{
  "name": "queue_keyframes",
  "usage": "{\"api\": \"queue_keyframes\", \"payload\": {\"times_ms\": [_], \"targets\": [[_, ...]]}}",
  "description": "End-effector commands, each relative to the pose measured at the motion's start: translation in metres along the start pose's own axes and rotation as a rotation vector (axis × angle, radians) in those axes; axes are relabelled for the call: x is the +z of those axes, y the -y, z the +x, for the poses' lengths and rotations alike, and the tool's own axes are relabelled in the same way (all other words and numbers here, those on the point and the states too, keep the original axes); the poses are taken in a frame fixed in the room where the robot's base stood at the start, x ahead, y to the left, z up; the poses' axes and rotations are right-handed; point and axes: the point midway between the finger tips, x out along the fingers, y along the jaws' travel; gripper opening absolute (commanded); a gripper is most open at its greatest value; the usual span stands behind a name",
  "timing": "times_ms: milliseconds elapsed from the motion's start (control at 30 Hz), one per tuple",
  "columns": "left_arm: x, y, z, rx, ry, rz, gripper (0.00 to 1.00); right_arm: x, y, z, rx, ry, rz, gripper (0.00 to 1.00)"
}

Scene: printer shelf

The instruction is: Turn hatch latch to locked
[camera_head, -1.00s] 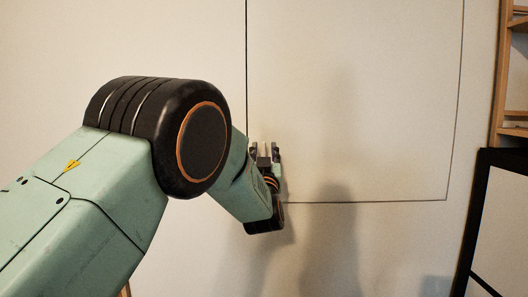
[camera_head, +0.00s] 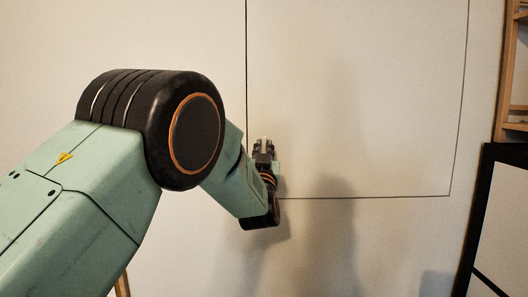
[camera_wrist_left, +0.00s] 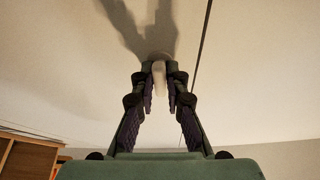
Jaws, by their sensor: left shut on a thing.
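The hatch (camera_head: 375,90) is a pale panel flush in the cream wall, outlined by a thin dark seam. My left gripper (camera_head: 264,145) is at the hatch's lower left edge, just inside the vertical seam. In the left wrist view my left gripper (camera_wrist_left: 160,70) has its fingertips shut on a small pale latch (camera_wrist_left: 159,76). The latch stands out between the two fingers, and the fingers hide part of it. In the head view the latch (camera_head: 264,142) is a small pale bit between the fingertips. My right gripper is not in view.
A wooden shelf (camera_head: 515,90) stands at the far right, with a black-framed panel (camera_head: 492,220) below it. A wooden piece (camera_wrist_left: 25,158) shows at the lower left of the wrist view. The wall around the hatch is clear.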

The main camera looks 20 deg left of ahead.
Motion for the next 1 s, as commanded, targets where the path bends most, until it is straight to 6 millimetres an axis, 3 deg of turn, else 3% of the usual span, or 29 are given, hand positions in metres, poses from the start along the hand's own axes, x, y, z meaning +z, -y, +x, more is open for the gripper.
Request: {"api": "queue_keyframes", "payload": {"times_ms": [400,800,1000], "targets": [[-0.008,0.001,0.002,0.128,-0.023,0.321,0.0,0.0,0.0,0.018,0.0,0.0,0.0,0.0],[-0.009,0.0,0.002,0.266,-0.021,0.66,0.0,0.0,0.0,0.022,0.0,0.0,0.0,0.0],[-0.009,-0.001,0.002,0.273,-0.021,0.675,0.0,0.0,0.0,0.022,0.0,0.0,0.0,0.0]]}}
